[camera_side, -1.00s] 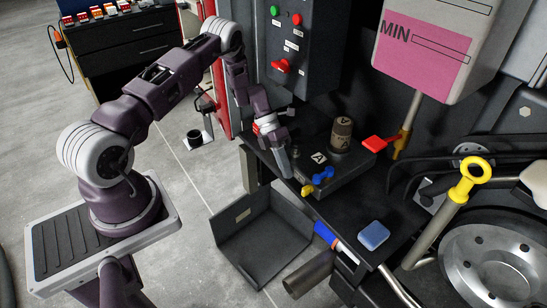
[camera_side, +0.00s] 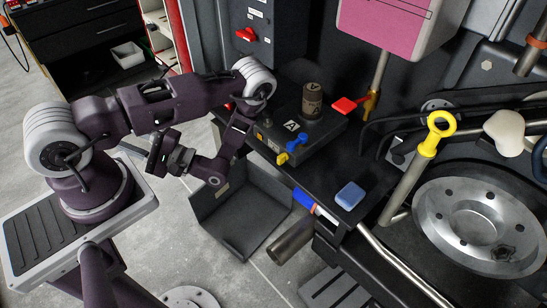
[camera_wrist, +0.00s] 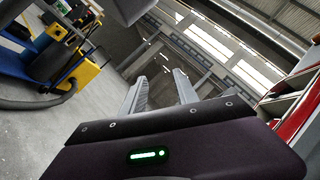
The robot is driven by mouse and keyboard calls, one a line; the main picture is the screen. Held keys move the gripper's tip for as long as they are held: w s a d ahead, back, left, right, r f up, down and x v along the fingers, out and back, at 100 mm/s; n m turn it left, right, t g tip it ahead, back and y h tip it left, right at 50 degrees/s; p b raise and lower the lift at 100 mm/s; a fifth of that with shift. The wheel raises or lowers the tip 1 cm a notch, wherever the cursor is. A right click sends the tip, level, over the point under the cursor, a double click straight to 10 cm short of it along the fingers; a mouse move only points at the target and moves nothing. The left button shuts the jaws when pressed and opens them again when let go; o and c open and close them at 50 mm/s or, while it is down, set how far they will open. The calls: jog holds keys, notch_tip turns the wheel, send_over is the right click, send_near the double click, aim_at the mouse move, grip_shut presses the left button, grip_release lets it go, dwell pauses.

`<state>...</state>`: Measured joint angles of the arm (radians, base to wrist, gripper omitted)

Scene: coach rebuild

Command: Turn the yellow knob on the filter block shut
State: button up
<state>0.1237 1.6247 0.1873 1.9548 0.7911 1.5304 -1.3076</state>
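The filter block (camera_side: 322,140) is a dark box with a white "A" label and a brown canister (camera_side: 312,100) on top, in the middle of the side view. The yellow knob (camera_side: 283,159) sits low on its front left, beside a blue lever (camera_side: 297,144). My gripper (camera_side: 160,152) is folded back to the left of the block, well apart from it. In the wrist view my gripper (camera_wrist: 160,78) has two grey fingers spread with nothing between them. The wrist view faces away, and neither knob nor block shows there.
A red lever (camera_side: 346,105) stands right of the block. A blue sponge-like piece (camera_side: 350,195) and a blue-capped marker-like item (camera_side: 305,199) lie on the dark ledge. An open dark tray (camera_side: 245,235) is below. A yellow ring handle (camera_side: 438,128) and metal disc (camera_side: 480,225) are right.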

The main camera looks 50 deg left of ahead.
aim_at(278, 160)
jog(key=w+f+m+t, duration=0.2)
jog(key=w+m+t, duration=1.7)
jog(key=m+t, duration=0.4)
jog(key=w+d+f+m+t+h, duration=0.25)
jog(key=d+f+m+h, duration=0.35)
jog(key=d+m+h, duration=0.3)
jog(key=w+d+f+m+t+h, duration=0.2)
jog(key=w+d+f+m+h, duration=0.2)
jog(key=d+f+m+h, duration=0.45)
jog(key=shift+n, duration=0.85)
jog(key=w, duration=0.1)
jog(key=w+d, duration=0.1)
jog(key=w, duration=0.3)
jog(key=shift+d+f, duration=0.15)
jog(key=shift+d, duration=0.1)
jog(key=shift+w+f, duration=0.2)
jog(key=shift+w, duration=0.15)
jog(key=shift+c, duration=0.3)
